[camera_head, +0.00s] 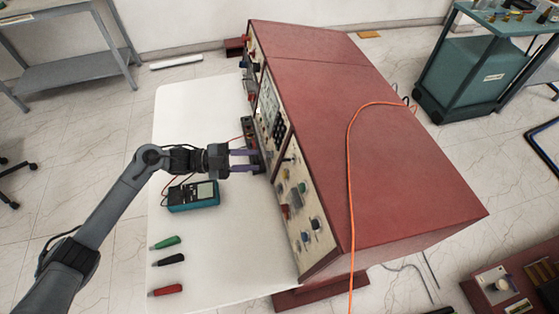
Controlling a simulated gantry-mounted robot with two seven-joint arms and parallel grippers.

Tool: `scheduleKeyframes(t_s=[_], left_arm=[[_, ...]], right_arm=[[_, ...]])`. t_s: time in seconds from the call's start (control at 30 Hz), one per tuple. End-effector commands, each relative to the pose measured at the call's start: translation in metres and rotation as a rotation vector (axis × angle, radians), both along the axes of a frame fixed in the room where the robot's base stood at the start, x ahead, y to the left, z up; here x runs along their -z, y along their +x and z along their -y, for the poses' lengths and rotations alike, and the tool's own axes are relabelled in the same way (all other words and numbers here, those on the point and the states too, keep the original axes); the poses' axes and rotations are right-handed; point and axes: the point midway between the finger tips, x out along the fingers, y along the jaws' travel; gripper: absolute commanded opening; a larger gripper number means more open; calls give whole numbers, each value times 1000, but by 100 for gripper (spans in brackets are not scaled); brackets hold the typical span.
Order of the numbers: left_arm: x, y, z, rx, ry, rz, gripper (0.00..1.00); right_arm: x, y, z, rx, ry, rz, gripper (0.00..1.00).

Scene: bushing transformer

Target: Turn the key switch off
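The red test cabinet (400,155) stands on the white table, with its control panel (299,205) facing left. The panel carries several small knobs, switches and coloured sockets. I cannot tell for certain which of them is the key switch, or its position. My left gripper (255,160) reaches in from the left, with two purple fingers apart and pointing at the panel. Nothing shows between the fingers. Their tips are close to the panel's middle part, near a dark block at the cabinet's foot; I cannot tell whether they touch. My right gripper is not in view.
A teal multimeter (194,196) lies on the white table (215,260) below my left gripper. Green, black and red probe-like pieces (166,258) lie nearer the front. An orange cable (350,185) runs over the cabinet. The table's front part is mostly clear.

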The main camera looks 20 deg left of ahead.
Motion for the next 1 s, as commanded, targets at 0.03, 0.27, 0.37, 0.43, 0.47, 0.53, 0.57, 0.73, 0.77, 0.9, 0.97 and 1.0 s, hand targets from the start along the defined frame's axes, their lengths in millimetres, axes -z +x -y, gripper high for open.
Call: scheduleKeyframes(t_s=[0.03,0.27,0.37,0.43,0.47,0.53,0.57,0.73,0.77,0.9,0.97,1.0], left_arm=[[-1,3,9,2,-3,1,33],[-1,18,44,1,-4,2,33],[0,23,57,1,-3,1,33],[0,27,64,0,-3,1,33],[0,28,66,0,-3,1,33],[0,30,72,1,-2,1,33],[0,31,74,1,-2,1,33],[0,33,79,0,0,0,33],[0,33,79,0,0,0,33],[0,33,79,0,0,0,33],[0,33,79,0,0,0,33],[0,33,79,0,0,0,30]], right_arm=[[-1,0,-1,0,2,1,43],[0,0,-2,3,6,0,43],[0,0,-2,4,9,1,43],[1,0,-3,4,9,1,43],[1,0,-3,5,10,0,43],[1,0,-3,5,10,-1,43],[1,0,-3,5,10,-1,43],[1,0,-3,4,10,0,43],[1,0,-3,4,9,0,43],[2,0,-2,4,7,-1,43],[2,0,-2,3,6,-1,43],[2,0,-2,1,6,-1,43]])
